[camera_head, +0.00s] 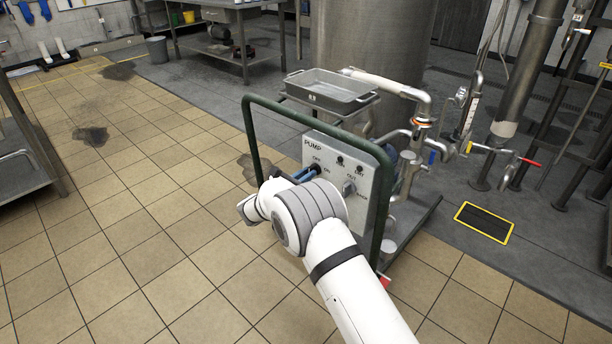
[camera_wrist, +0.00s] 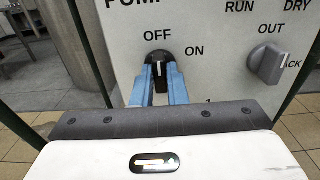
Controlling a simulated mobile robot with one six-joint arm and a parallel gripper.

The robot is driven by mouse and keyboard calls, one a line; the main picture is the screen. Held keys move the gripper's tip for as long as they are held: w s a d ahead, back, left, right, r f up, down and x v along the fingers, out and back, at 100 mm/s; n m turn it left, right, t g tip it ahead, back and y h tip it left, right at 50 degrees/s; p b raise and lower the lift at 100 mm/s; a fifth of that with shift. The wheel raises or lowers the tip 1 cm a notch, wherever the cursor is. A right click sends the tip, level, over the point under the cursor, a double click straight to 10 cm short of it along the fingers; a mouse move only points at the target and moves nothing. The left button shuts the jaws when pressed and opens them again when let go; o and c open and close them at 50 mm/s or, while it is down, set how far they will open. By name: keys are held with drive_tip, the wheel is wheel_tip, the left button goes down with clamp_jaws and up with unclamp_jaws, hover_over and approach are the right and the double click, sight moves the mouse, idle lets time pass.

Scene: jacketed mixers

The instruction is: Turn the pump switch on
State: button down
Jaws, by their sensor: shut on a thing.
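The pump switch (camera_wrist: 159,54) is a black rotary knob with a white pointer line on the grey pump panel (camera_head: 343,205). OFF is printed above it and ON to its upper right. In the wrist view the pointer stands about upright, towards OFF. My gripper (camera_wrist: 159,76) has its two blue fingers on either side of the knob and is shut on it. In the head view my gripper (camera_head: 309,174) reaches the panel's upper left, and my wrist hides the panel's lower left part.
A second grey knob (camera_wrist: 267,64), labelled OUT and BACK, sits to the right on the panel. A green tube frame (camera_head: 252,140) surrounds the panel. A metal tray (camera_head: 330,101) sits behind it. Pipes and a tank (camera_head: 370,40) stand beyond.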

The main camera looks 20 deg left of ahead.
drive_tip(key=shift+d, duration=0.1)
drive_tip(key=shift+f+b, duration=0.1)
drive_tip(key=shift+b, duration=0.2)
drive_tip(key=shift+s+d+f+m+b, duration=0.1)
drive_tip(key=shift+f+m+b, duration=0.05)
drive_tip(key=shift+m+b, duration=3.25)
drive_tip(key=shift+d+f+m+b, duration=0.1)
drive_tip(key=shift+m+b, duration=3.05)
drive_tip(key=shift+m, duration=0.35)
drive_tip(key=shift+r, duration=0.1)
drive_tip(key=c, duration=1.4)
unclamp_jaws()
drive_tip(key=shift+a+r, duration=0.1)
drive_tip(key=shift+c, duration=0.2)
